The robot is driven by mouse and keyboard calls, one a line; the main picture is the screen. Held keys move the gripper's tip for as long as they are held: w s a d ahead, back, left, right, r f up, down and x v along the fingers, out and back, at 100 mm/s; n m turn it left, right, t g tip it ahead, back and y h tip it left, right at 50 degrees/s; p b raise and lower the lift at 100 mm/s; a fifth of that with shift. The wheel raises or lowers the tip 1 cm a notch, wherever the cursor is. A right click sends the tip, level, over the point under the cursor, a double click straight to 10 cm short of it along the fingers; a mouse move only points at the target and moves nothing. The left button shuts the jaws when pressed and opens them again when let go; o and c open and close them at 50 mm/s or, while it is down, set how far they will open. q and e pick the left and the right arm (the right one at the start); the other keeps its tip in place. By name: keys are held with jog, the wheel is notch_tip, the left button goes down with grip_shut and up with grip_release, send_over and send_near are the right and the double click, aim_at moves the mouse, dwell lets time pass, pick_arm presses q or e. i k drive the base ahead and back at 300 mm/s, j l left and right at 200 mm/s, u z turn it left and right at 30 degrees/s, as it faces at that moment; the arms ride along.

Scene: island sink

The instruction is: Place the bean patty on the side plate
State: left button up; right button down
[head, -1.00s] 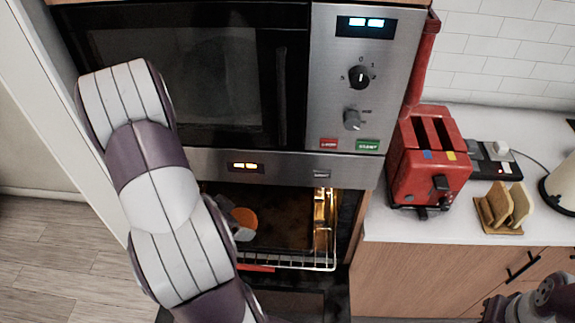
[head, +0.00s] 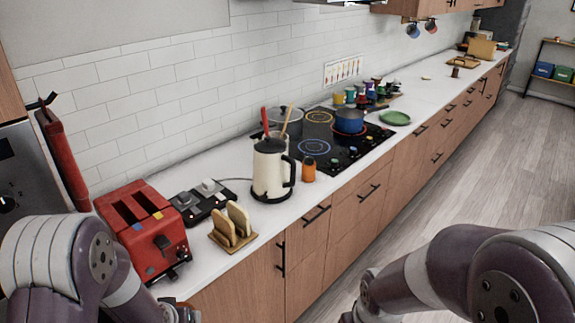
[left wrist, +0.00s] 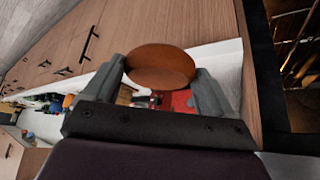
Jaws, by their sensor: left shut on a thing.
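The bean patty (left wrist: 160,64), a round brown-orange disc, is in the left wrist view. My left gripper (left wrist: 160,80) is shut on it, with one finger at each side. In the head view my left arm comes in at the lower left, and its gripper is mostly hidden there. A green plate (head: 395,118) lies flat on the counter beyond the hob; nothing shows on it, and it is far from my left gripper. My right arm comes in from the right, but its gripper is out of view.
A red toaster (head: 143,229), a toast rack (head: 232,228) with bread and a cream kettle (head: 268,172) stand along the near counter. The hob (head: 335,145) holds a blue pot (head: 349,122). Open floor (head: 465,165) lies right of the cabinets.

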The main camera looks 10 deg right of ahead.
aim_at(397, 117)
jog(key=i+l+z, duration=0.4)
jog(key=l, duration=0.2)
jog(key=i+l+z, duration=0.7)
jog(key=i+z, duration=0.15)
jog(key=i, duration=0.15)
jog(key=i+l+z, duration=0.1)
jog(key=i+z, duration=0.35)
jog(key=i+u, duration=0.2)
jog(key=i, duration=0.3)
jog(key=i+u, duration=0.2)
jog(key=i, duration=0.3)
jog(key=i+u, duration=0.2)
jog(key=i, duration=0.3)
jog(key=i+l+u, duration=0.2)
jog(key=i, duration=0.25)
jog(key=i+l+u, duration=0.2)
jog(key=i, duration=0.3)
jog(key=i+l+u, duration=0.2)
jog(key=i+l, duration=0.15)
jog(key=i, duration=0.1)
